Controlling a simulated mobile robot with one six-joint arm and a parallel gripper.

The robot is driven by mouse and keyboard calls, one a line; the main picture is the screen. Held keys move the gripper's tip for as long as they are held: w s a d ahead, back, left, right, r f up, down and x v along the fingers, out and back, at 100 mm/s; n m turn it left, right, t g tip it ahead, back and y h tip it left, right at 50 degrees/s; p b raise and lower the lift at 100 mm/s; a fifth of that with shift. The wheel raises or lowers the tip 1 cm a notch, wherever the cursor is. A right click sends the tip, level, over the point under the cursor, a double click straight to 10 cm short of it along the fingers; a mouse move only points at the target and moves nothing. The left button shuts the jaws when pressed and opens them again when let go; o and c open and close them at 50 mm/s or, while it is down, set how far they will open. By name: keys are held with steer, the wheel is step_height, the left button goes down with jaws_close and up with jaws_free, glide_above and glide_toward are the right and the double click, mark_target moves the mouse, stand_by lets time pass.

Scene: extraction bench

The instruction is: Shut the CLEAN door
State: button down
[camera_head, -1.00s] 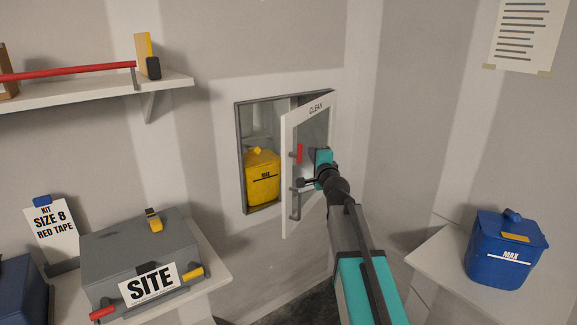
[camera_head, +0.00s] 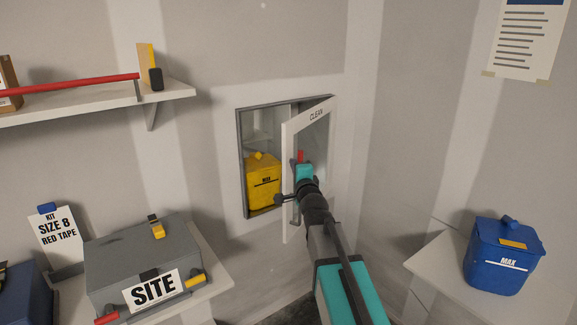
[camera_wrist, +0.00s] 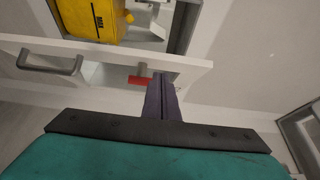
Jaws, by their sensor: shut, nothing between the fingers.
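The CLEAN door (camera_head: 316,116) is a white-framed panel with a clear pane, standing ajar from a grey-framed wall hatch (camera_head: 242,165). Its hinge side is on the right and its free edge swings out toward me. A red latch (camera_head: 300,156) and a grey handle (camera_head: 295,213) sit near the free edge. They also show in the wrist view, the red latch (camera_wrist: 139,80) beside my fingers and the handle (camera_wrist: 50,63) to the left. My gripper (camera_wrist: 163,84) is shut and empty, at the outer face of the door; I cannot tell whether it touches. My wrist hides part of the door.
A yellow MAX container (camera_head: 264,183) stands inside the hatch, behind the opening. A blue MAX container (camera_head: 503,256) is on a right shelf (camera_head: 436,256). A grey SITE case (camera_head: 135,255) sits at lower left. A shelf with a red bar (camera_head: 70,84) is above it.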

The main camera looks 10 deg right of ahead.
steer(key=shift+s+a+p, duration=0.2)
steer(key=shift+a+p, duration=0.2)
steer(key=shift+a, duration=0.1)
steer(key=shift+s+a+p, duration=0.2)
steer(key=shift+a+p, duration=0.2)
steer(key=shift+a, duration=0.05)
